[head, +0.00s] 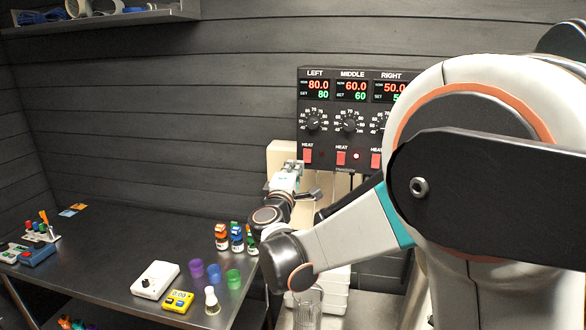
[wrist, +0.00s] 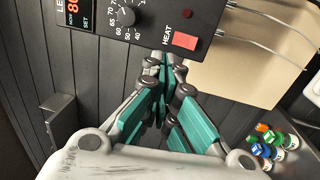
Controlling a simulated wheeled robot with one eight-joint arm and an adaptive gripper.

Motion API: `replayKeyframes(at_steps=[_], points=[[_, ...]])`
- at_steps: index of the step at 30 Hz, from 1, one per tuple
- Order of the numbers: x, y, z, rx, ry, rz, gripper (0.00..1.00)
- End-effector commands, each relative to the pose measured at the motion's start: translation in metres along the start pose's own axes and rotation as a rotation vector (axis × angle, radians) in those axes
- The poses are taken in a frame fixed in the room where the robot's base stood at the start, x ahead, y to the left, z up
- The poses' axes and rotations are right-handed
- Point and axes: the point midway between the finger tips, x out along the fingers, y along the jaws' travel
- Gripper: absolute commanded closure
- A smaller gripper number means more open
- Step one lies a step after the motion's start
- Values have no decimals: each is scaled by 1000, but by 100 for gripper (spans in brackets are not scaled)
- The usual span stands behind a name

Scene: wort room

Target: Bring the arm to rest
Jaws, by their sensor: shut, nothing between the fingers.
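My arm reaches across the right of the head view toward the wall-mounted control panel (head: 333,140). My gripper (head: 309,193) is in front of the panel's lower left, below the left heat switch (head: 307,156). In the wrist view my gripper (wrist: 165,62) has its teal-padded fingers together with nothing between them. The fingertips are close below the panel, near the red heat switch (wrist: 186,40). Whether they touch the panel cannot be told. The displays read 80.0, 60.0 and 50.0, and my arm partly hides the right one.
A dark bench (head: 90,265) fills the left. It holds small bottles (head: 236,238), coloured cups (head: 215,273), a white scale (head: 155,280), a yellow meter (head: 179,301) and a blue item (head: 38,255). A beige board (head: 284,160) stands behind my gripper. A shelf (head: 100,18) hangs upper left.

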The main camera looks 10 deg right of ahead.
Motion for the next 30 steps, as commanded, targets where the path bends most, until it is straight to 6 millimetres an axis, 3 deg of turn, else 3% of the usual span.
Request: replayKeyframes(at_steps=[5, 8, 14, 21, 30], points=[[-3, -5, 22, 43, -31, -37, 100], [-10, -14, 56, 116, -80, -97, 100], [-48, -43, 126, 315, -198, -263, 100], [-119, -90, 181, 553, -320, -476, 100], [-230, -160, 212, 854, -439, -753, 100]])
